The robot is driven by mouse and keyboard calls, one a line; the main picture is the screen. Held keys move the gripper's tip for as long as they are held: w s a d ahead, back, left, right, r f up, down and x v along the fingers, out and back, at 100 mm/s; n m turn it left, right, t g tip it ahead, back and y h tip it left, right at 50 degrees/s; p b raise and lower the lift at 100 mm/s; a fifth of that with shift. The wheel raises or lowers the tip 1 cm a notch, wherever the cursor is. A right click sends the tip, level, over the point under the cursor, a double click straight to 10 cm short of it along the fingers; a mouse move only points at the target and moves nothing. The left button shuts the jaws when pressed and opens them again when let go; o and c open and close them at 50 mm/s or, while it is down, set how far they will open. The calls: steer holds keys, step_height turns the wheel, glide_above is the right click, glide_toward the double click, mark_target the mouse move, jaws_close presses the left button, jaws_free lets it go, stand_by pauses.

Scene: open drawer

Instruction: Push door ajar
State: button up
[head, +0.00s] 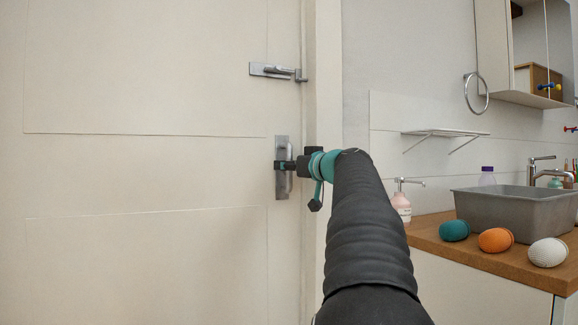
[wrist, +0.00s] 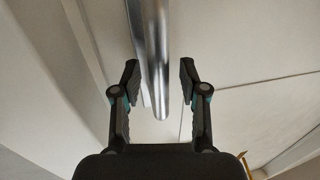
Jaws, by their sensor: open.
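A white panelled door (head: 150,170) fills the left of the head view, and its edge lies close against the frame. A metal handle plate (head: 281,150) sits on the door near that edge. My gripper (head: 281,166) is at the handle in the head view, where the arm partly hides it. In the wrist view, my gripper (wrist: 159,75) is open, and a shiny vertical metal handle bar (wrist: 155,60) runs between its two fingers. Gaps show between the bar and both fingertips.
A metal latch (head: 278,72) is on the door above the handle. At right, a wooden counter (head: 470,257) carries a grey basin (head: 510,205), a pink soap bottle (head: 401,207) and three ribbed balls. A wall shelf (head: 445,133) and cabinet are above.

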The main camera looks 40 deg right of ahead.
steer(key=shift+c, duration=0.2)
jaws_close()
steer(key=w+d+p, duration=0.2)
steer(key=w+p, duration=0.1)
steer(key=w, duration=0.5)
steer(key=shift+w+d+p, duration=0.35)
steer(key=shift+o, duration=0.2)
jaws_free()
